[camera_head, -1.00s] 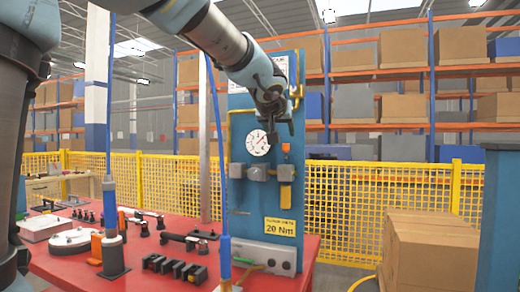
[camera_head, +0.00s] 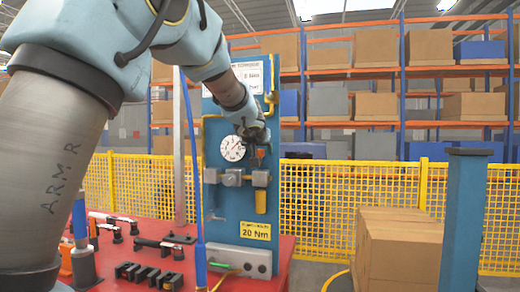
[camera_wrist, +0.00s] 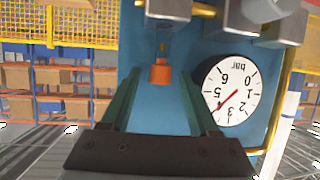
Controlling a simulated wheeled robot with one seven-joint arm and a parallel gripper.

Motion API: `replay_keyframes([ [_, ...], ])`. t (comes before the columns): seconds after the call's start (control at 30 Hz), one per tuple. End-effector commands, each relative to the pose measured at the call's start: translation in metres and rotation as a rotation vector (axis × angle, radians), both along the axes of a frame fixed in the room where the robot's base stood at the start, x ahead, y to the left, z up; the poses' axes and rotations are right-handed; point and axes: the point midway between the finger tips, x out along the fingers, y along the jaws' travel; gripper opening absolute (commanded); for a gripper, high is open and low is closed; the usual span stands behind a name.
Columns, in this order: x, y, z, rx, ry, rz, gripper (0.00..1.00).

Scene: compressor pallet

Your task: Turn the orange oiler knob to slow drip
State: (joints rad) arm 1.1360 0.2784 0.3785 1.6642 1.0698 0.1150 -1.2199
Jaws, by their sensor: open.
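The orange oiler knob (camera_wrist: 160,72) sits on a thin stem against the blue panel, upside down in the wrist view. In the head view the knob (camera_head: 261,153) shows small above the grey fittings, just below my gripper (camera_head: 257,143). In the wrist view my gripper (camera_wrist: 160,98) is open, its two green fingers spread to either side below the knob in the picture. The knob lies roughly between the lines of the fingers, at the tip end. I see no contact. A yellow cylinder (camera_head: 261,202) hangs below the fittings.
The pressure gauge (camera_wrist: 231,90) is close beside the right finger in the wrist view. Grey fittings (camera_head: 232,177) and a brass pipe (camera_wrist: 283,80) stand out from the panel. A red table (camera_head: 277,262) carries several tools; a yellow fence (camera_head: 333,205) stands behind.

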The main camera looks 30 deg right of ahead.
Motion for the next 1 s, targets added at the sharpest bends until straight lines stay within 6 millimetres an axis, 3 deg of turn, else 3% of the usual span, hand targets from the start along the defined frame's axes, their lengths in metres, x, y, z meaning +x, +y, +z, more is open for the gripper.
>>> replay_keyframes([
  [0.17, 0.0, 0.0002, 0.0, 0.0, 0.0, 0.0, 0.62],
  [0.7, -0.0001, 0.0004, 0.0002, 0.0, 0.0, 0.0, 0.01],
  [1.0, 0.0001, 0.0008, 0.0008, 0.001, 0.001, -0.002, 0.0],
])
